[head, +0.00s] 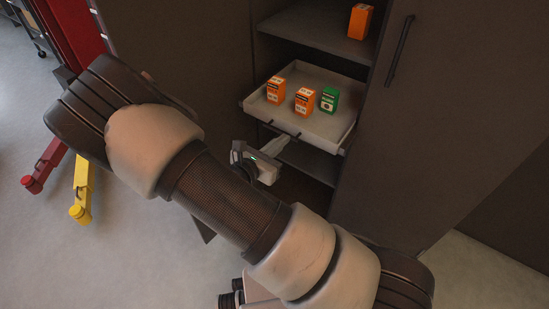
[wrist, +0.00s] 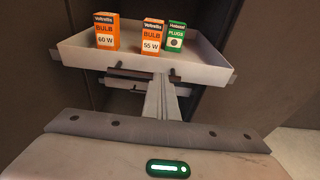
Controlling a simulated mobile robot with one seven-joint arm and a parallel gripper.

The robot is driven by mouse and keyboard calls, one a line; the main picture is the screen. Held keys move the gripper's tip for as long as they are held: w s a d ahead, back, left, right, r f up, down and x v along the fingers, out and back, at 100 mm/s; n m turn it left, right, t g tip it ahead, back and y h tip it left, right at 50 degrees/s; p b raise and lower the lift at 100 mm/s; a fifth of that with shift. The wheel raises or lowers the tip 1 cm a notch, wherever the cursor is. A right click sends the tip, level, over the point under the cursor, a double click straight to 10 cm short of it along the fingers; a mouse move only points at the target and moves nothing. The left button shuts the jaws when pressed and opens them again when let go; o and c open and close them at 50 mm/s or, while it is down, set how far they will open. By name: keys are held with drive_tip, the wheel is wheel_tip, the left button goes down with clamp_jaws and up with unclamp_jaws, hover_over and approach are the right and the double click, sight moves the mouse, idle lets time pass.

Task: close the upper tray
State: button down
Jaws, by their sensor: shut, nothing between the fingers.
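The upper tray (head: 331,127) is light grey and stands pulled out of the dark cabinet. Two orange bulb boxes (head: 275,91) (head: 304,101) and a green plugs box (head: 329,100) stand upright in it. The tray also shows in the wrist view (wrist: 205,72), with its front wall facing me. My gripper (head: 308,146) is shut and empty, just in front of and below the tray's front wall. In the wrist view its fingers (wrist: 160,80) point at the front wall's lower part, near a dark bar (wrist: 128,74). I cannot tell whether they touch.
A shelf above the tray holds another orange box (head: 360,21). A dark shelf or lower tray (head: 312,162) lies below. A closed cabinet door with a long handle (head: 400,50) is on the right. Red and yellow lift arms (head: 81,190) stand on the left floor.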

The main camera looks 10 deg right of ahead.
sight(310, 117)
drive_tip(key=r+x, duration=0.1)
drive_tip(key=x, duration=0.4)
drive_tip(key=r+x, duration=0.1)
drive_tip(key=x, duration=0.5)
drive_tip(key=r+b+x, duration=0.1)
drive_tip(key=x, duration=0.4)
drive_tip(key=shift+w+d, duration=0.5)
drive_tip(key=shift+w+d+r, duration=0.15)
drive_tip(key=shift+r, duration=0.1)
